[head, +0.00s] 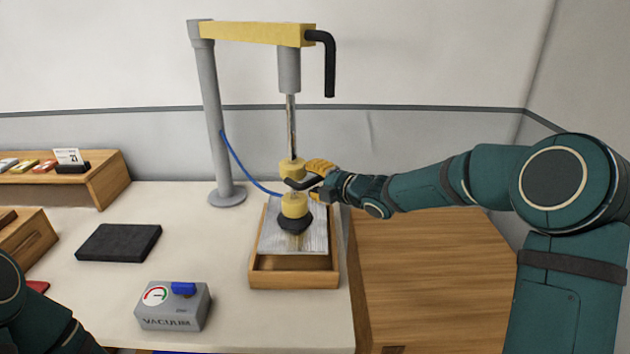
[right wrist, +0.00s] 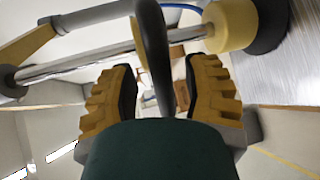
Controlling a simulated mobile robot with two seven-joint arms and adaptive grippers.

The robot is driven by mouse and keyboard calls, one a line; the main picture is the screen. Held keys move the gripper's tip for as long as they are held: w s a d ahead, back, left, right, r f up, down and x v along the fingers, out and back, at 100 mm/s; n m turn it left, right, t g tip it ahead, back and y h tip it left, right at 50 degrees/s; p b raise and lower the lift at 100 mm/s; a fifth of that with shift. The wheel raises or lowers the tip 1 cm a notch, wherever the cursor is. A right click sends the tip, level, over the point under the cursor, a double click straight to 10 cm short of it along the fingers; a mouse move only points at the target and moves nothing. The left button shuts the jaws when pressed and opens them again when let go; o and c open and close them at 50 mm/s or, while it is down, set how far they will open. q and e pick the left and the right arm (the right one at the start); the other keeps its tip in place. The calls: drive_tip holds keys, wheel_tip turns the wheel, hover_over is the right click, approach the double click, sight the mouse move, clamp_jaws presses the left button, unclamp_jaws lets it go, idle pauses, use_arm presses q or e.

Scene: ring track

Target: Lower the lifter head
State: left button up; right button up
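The lifter head hangs from a crane's metal rod. It has a yellow upper collar (head: 291,169), a yellow lower body (head: 294,205) and a black suction cup (head: 295,224). The cup is over a shiny metal plate (head: 318,240) in a wooden tray; I cannot tell if they touch. A black handle (head: 300,183) sticks out between the yellow parts. My right gripper (head: 318,179) is at this handle. In the right wrist view, the handle (right wrist: 154,50) runs between the open fingers (right wrist: 156,90), with gaps on both sides. My left gripper is out of view.
A grey post (head: 212,120) carries the yellow boom (head: 255,33) with a black crank. A blue hose (head: 236,158) runs to the head. A vacuum box (head: 172,307) and black pad (head: 118,242) lie left of the tray (head: 293,281). The table between is clear.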

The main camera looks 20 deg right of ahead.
drive_tip(key=v, duration=1.2)
